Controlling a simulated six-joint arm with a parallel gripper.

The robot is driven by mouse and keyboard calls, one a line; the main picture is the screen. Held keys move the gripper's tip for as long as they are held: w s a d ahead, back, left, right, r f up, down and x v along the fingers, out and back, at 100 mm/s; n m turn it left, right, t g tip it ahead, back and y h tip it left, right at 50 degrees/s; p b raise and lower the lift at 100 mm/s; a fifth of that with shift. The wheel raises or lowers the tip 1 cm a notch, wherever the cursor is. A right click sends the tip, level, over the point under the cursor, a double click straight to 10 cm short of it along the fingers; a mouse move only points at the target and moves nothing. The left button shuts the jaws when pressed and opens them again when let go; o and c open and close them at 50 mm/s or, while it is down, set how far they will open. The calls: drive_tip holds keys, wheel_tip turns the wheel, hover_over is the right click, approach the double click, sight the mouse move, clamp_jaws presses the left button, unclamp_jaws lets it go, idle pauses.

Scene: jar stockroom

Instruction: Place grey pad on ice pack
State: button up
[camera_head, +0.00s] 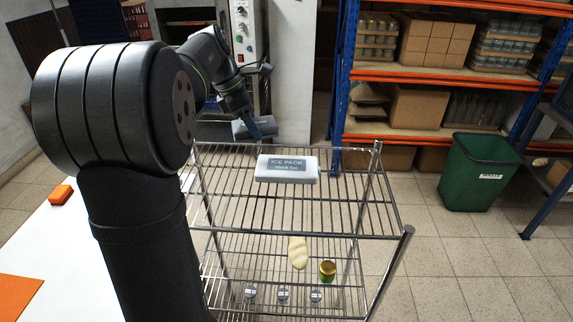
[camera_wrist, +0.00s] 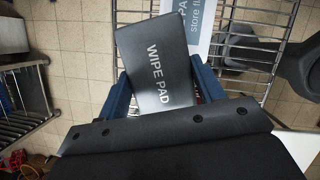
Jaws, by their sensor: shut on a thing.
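The grey pad (camera_wrist: 156,68), printed WIPE PAD, is held between the two blue fingers of my gripper (camera_wrist: 160,92) in the wrist view. In the head view my gripper (camera_head: 262,127) is shut on the grey pad (camera_head: 245,129), up and to the left of the ice pack. The white ice pack (camera_head: 287,178), with a grey label, lies on the top wire shelf of the rack. In the wrist view part of the ice pack (camera_wrist: 199,24) shows beyond the pad, which hides some of it. The pad is apart from the ice pack in the head view.
The wire rack (camera_head: 330,222) has free room around the ice pack on top. Its lower shelf holds a pale lumpy item (camera_head: 298,252), a green-and-gold can (camera_head: 327,271) and several small jars. A green bin (camera_head: 477,172) stands right. An orange block (camera_head: 60,195) lies on a white table.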

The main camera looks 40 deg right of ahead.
drive_tip(key=s+d+r+m+g, duration=0.1)
drive_tip(key=s+d+r+m, duration=0.15)
drive_tip(key=s, duration=0.75)
drive_tip(key=s+d+r+m, duration=0.1)
drive_tip(key=s+d, duration=0.2)
drive_tip(key=s, duration=0.6)
hover_over(290, 165)
drive_tip(key=w, duration=0.1)
drive_tip(key=shift+y, duration=0.4)
drive_tip(key=f, duration=0.4)
drive_tip(key=a+f, duration=0.1)
drive_tip(key=f, duration=0.1)
drive_tip(key=shift+f, duration=2.3)
drive_tip(key=shift+f, duration=0.15)
drive_tip(key=o, duration=1)
drive_tip(key=v, duration=1.2)
drive_tip(key=shift+r, duration=0.2)
drive_tip(key=shift+d+f, duration=0.1)
